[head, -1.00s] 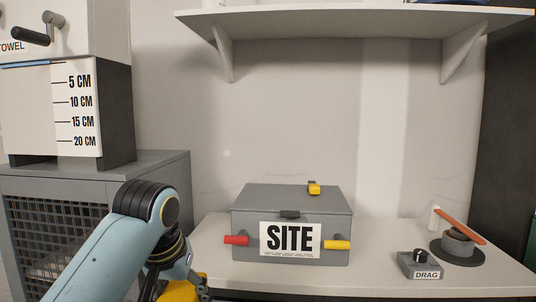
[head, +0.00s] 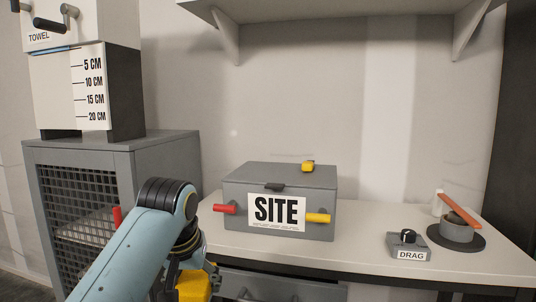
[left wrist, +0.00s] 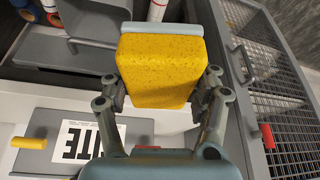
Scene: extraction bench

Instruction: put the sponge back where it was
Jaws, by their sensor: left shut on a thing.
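The yellow sponge (head: 196,287) shows at the bottom of the head view, partly hidden by my left gripper (head: 190,282) and cut by the frame edge. In the left wrist view it is a speckled yellow block (left wrist: 160,70) with a pale blue-grey strip along its far edge. My left gripper (left wrist: 163,88) is shut on the sponge, with a finger at each side. In the head view the sponge is in front of the bench, left of the SITE box. My right gripper is not in view.
The grey SITE box (head: 320,188) stands on the bench (head: 350,240), with a DRAG control (head: 409,246) and a round device (head: 456,234) to its right. A mesh-sided cabinet (head: 170,150) carries the towel unit (head: 85,25) at left. A drawer (head: 275,288) is under the bench.

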